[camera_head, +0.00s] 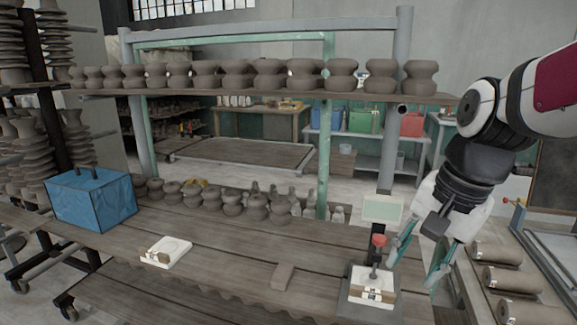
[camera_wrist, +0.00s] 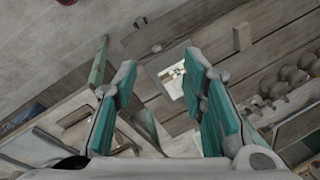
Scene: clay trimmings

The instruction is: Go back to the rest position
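My gripper (camera_head: 416,268) is at the right of the head view, above the bench's right end, its fingers pointing down. The fingers are spread wide with nothing between them. In the wrist view, my gripper (camera_wrist: 163,68) also shows as two teal-padded fingers standing apart. I cannot tell whether a finger touches the stand.
A small pale-green panel (camera_head: 382,209) stands close behind my gripper. A second white block (camera_head: 165,252), a brown block (camera_head: 283,276) and a blue box (camera_head: 92,200) are on the bench. Clay pots (camera_head: 232,203) line its back; a loaded shelf (camera_head: 270,94) is above. Clay rolls (camera_head: 497,252) lie at right.

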